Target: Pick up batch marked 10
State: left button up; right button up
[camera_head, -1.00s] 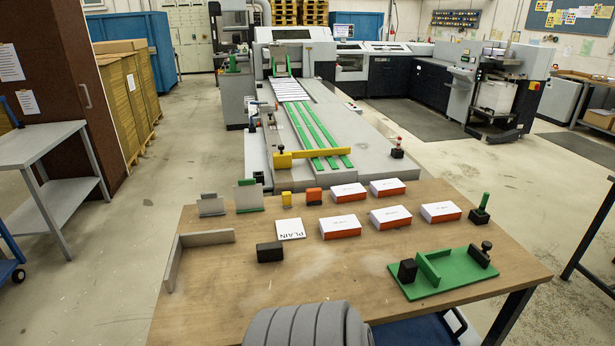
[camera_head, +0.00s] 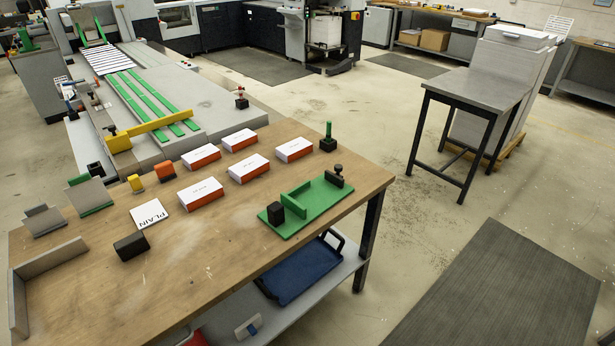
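Several white batches with orange-red sides lie in two rows on the wooden table: a left front batch (camera_head: 200,191), a middle front batch (camera_head: 249,166), a right front batch (camera_head: 295,149), a left back batch (camera_head: 201,156) and a right back batch (camera_head: 239,138). Small print shows on their tops, but it is too small to read, so I cannot tell which is marked 10. Neither of my grippers is in view.
On the wooden table (camera_head: 185,270) are a white PLAIN card (camera_head: 149,213), a black block (camera_head: 130,245), grey brackets and a green fixture (camera_head: 308,206). A blue tray (camera_head: 299,272) lies on the shelf below. A grey side table (camera_head: 478,88) stands right; open floor lies between.

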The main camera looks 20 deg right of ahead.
aim_at(201, 193)
jog(key=z, duration=0.7)
jog(key=i, duration=0.65)
jog(key=u, duration=0.05)
